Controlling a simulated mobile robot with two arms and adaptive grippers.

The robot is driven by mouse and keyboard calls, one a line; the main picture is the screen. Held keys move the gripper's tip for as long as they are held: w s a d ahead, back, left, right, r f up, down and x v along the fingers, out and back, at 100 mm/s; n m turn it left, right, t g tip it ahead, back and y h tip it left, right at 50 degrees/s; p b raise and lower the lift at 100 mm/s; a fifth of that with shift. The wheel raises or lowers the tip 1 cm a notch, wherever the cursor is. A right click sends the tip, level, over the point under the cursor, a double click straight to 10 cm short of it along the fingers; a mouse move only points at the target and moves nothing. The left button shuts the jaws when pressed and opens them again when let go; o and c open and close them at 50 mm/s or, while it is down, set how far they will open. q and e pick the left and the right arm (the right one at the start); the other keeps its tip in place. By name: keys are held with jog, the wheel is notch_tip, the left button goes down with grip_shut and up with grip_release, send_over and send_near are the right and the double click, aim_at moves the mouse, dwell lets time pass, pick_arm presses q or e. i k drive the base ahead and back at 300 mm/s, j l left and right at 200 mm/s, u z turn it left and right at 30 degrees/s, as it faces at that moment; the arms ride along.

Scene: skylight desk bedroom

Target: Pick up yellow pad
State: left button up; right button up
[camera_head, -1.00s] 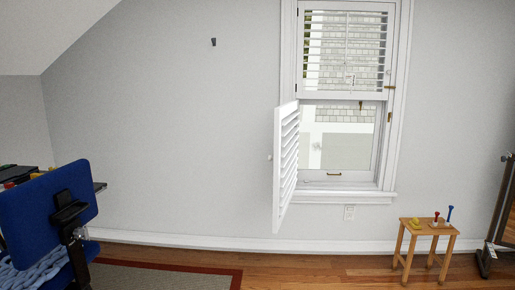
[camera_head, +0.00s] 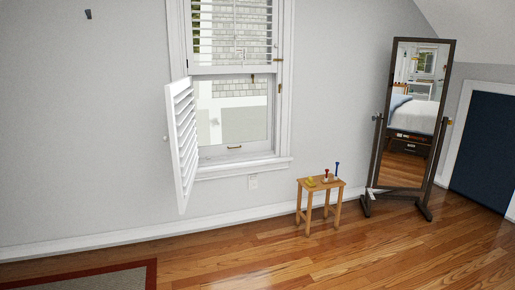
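I cannot make out a yellow pad for certain in the head view. A small yellow item (camera_head: 310,182) lies on top of a wooden stool (camera_head: 321,185) near the wall, too small to identify. Neither of my grippers is in view.
A small red item (camera_head: 326,173) and a blue item (camera_head: 337,169) stand on the stool. A standing mirror (camera_head: 414,120) is right of it. A shutter (camera_head: 182,145) hangs open at the window. A bordered rug (camera_head: 90,280) lies front left. Wood floor (camera_head: 260,262) is clear in the middle.

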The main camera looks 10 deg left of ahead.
aim_at(310, 182)
jog(key=i+z, duration=0.15)
jog(key=i, duration=1.3)
